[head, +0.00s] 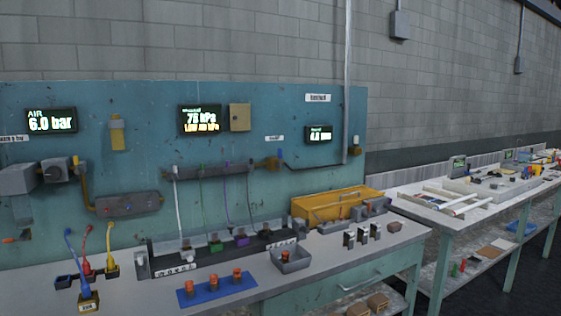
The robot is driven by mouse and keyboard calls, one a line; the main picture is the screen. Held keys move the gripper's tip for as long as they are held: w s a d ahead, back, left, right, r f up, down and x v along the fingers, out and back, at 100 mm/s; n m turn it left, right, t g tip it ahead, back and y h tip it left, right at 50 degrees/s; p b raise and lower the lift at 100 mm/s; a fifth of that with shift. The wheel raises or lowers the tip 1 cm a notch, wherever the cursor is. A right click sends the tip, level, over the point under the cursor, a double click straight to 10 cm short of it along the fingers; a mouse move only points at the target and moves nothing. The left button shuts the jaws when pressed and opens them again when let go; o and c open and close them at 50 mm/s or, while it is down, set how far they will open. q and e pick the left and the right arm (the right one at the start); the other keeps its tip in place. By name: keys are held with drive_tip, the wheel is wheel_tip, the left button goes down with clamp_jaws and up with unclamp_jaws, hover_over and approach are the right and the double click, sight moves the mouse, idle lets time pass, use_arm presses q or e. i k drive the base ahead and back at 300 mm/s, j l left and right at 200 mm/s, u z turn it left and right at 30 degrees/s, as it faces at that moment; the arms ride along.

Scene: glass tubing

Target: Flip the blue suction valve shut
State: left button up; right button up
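A small valve with a blue handle (279,153) sits on the teal panel, at the right end of the grey manifold rail. Its body (271,163) looks yellow-brown, and a dark line runs from it to the right. The handle appears to stand upright, but it is too small to tell whether the valve is open or shut. A small white label is just above it. A display (199,120) on the panel reads about 76 hPa, with a yellow line below. Neither of my grippers shows in the head view.
Coloured tubes hang from the rail (210,171) to a dark rack. The bench holds a blue mat (216,289) with orange-topped pieces, a grey bin (291,260), a yellow tray (338,201) and blue, red and yellow hoses at left. A second cluttered table (415,206) stands right.

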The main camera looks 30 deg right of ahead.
sight(279, 150)
drive_tip(key=i+l, duration=0.2)
drive_tip(key=i, duration=0.3)
drive_tip(key=i+l+z, duration=0.1)
drive_tip(key=i, duration=0.35)
drive_tip(key=i+l, duration=0.2)
drive_tip(key=i, duration=0.3)
